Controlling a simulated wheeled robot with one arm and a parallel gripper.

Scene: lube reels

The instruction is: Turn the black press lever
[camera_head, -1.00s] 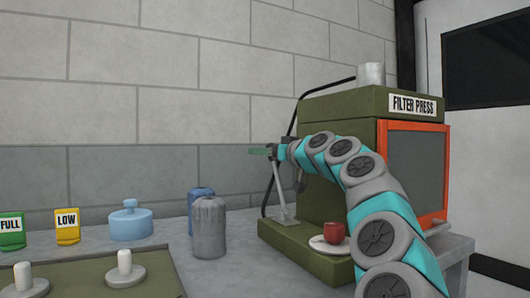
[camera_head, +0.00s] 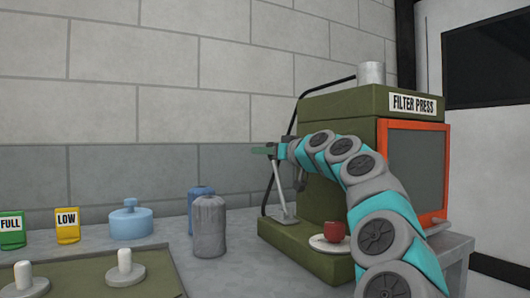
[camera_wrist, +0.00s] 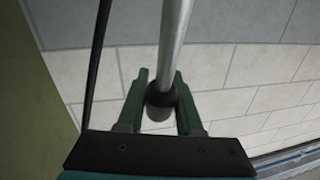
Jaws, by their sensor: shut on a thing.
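The press lever is a grey metal rod (camera_head: 278,188) rising from the base at the left front of the green filter press (camera_head: 345,106). It leans slightly left as it goes up. My gripper (camera_head: 264,150) is at its upper end. In the wrist view my gripper (camera_wrist: 160,76) has its two green fingers on either side of the lever's dark end grip (camera_wrist: 160,103), shut on it. The bare metal rod (camera_wrist: 174,40) runs away from the fingers. My arm hides part of the press front.
A red cup (camera_head: 334,231) stands on a white plate at the press base. Two canisters, one grey (camera_head: 209,228) and one blue behind it, stand left of the press. A blue lidded pot (camera_head: 130,222) and yellow and green labelled containers are farther left. A black hose runs behind the lever.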

